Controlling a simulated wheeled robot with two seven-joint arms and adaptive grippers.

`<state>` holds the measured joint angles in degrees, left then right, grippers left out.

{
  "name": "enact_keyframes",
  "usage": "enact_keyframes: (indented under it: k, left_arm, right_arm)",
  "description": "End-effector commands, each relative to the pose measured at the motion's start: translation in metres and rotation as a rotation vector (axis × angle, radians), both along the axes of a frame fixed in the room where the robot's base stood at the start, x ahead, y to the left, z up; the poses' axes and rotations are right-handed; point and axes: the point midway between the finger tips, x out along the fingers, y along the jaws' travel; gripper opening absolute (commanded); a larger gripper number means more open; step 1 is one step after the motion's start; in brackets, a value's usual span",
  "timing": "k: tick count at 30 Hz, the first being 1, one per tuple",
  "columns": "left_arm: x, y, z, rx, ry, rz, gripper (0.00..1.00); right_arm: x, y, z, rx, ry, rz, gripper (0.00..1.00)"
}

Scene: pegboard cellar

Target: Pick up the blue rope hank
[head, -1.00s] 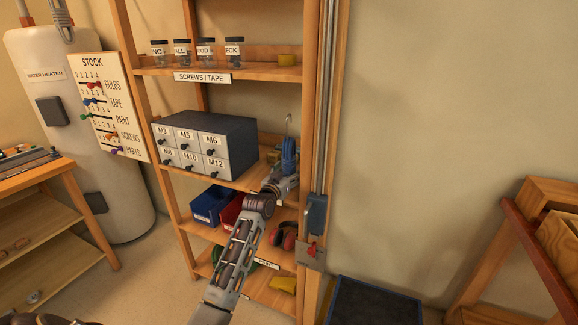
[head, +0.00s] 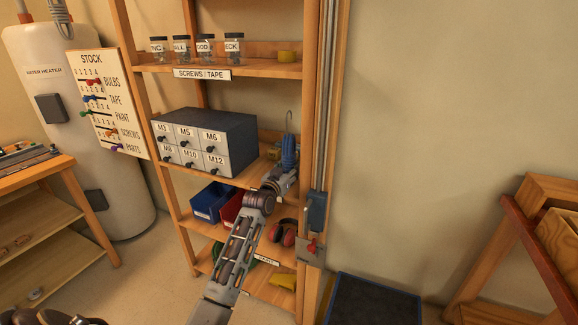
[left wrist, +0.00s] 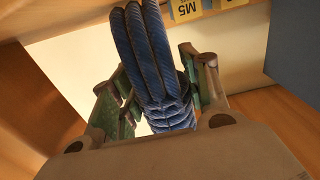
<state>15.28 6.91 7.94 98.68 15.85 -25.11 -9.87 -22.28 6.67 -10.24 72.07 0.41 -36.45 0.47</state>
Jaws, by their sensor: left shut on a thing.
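The blue rope hank (head: 289,152) is upright at the right end of the middle shelf (head: 240,177), with a thin hook above it. My left gripper (head: 281,176) is at its lower part. In the left wrist view the hank (left wrist: 150,60) stands between the two green-padded fingers of my left gripper (left wrist: 155,105), which are shut on its wrapped part. Whether the hank touches the shelf is hidden. My right gripper cannot be made out.
A grey drawer cabinet (head: 207,141) stands left of the hank. The shelf's right post (head: 309,100) and a metal rail (head: 325,120) are close on the right. Blue (head: 209,203) and red (head: 231,210) bins and earmuffs (head: 283,232) sit below.

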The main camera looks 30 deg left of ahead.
Motion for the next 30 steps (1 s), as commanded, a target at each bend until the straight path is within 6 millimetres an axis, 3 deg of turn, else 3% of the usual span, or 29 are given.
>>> enact_keyframes:
  k: [18, 30]
  left_arm:
    - [-0.001, 0.000, 0.038, 0.002, -0.002, -0.001, 0.14]
    - [-0.037, -0.002, 0.035, 0.001, -0.001, 0.000, 0.14]
  right_arm:
    - [-0.009, -0.005, -0.011, -0.001, -0.010, -0.004, 0.40]
    - [-0.011, -0.011, -0.014, -0.008, -0.017, -0.002, 0.40]
